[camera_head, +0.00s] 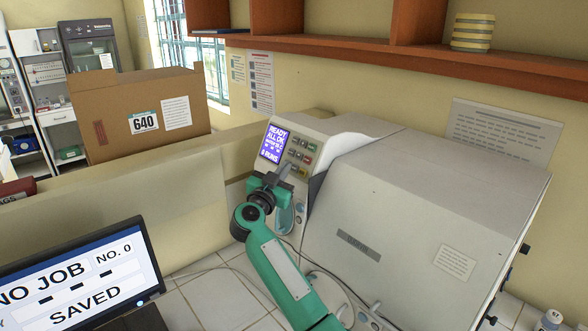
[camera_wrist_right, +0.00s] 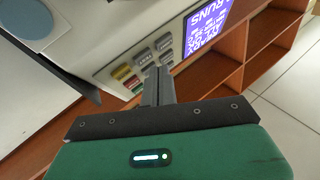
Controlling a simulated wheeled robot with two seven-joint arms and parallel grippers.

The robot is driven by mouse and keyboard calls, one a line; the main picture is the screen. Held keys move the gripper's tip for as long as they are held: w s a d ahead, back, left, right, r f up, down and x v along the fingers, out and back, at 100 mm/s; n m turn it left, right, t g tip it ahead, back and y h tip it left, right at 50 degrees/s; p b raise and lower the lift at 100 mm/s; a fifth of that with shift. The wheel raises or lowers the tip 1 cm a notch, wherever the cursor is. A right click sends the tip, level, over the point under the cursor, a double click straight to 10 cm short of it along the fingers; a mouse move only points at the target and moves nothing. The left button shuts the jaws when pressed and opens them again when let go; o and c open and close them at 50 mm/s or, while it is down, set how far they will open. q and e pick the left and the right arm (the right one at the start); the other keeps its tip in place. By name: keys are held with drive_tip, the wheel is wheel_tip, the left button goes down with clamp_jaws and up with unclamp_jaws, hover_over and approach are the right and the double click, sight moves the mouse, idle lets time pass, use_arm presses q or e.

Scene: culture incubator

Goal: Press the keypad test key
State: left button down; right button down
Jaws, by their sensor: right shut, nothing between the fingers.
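The incubator's keypad (camera_head: 300,153) is on the sloped front panel of the large grey machine (camera_head: 420,190), beside a blue screen (camera_head: 273,144) reading READY, ALL OK and RUNS. My right gripper (camera_head: 284,170) is at the keypad's lower edge. In the right wrist view, the shut, empty right gripper (camera_wrist_right: 158,72) points at the keypad (camera_wrist_right: 143,70), its tips over the lower keys. They hide part of the keypad, and I cannot tell whether they touch a key. My left gripper is not in view.
A laptop (camera_head: 80,275) reading NO JOB and SAVED stands at the lower left. A cardboard box (camera_head: 120,115) labelled 640 sits behind the low partition. A wooden shelf (camera_head: 480,62) runs above the machine. A cable lies on the tiled counter (camera_head: 215,300).

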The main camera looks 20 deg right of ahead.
idle(0.8)
drive_tip(key=shift+w+d+f+p, duration=0.2)
drive_tip(key=shift+d+p, duration=0.15)
drive_tip(key=shift+p, duration=0.25)
drive_tip(key=shift+d+f+p, duration=0.15)
drive_tip(key=shift+d+p, duration=0.15)
drive_tip(key=shift+p, duration=0.05)
idle(0.7)
drive_tip(key=shift+s+a+r+p, duration=0.2)
drive_tip(key=shift+a+r+p, duration=0.15)
drive_tip(key=shift+a+p, duration=0.4)
drive_tip(key=shift+d, duration=0.1)
